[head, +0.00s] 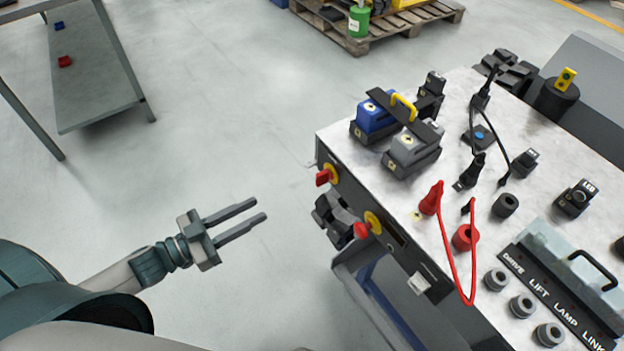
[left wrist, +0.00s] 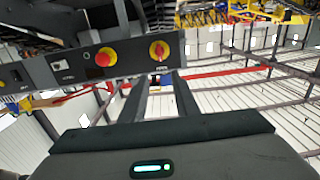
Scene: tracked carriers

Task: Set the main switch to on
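The main switch (head: 325,176), a red handle on a yellow disc, is on the bench's dark front panel near its left corner. It also shows in the left wrist view (left wrist: 159,50), where the red handle looks roughly upright; its label is too small to read. Beside it is a red mushroom button (head: 362,230) with a yellow collar, also in the left wrist view (left wrist: 104,57). My left gripper (head: 254,209) is open and empty, apart from the panel, to the left of the switch in the head view. Its two fingers (left wrist: 158,88) point toward the switch in the wrist view. My right gripper is not in view.
The bench top (head: 350,135) holds blue and grey connector blocks, black plugs, and a red cable (head: 459,262). The floor (head: 235,110) left of the bench is clear.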

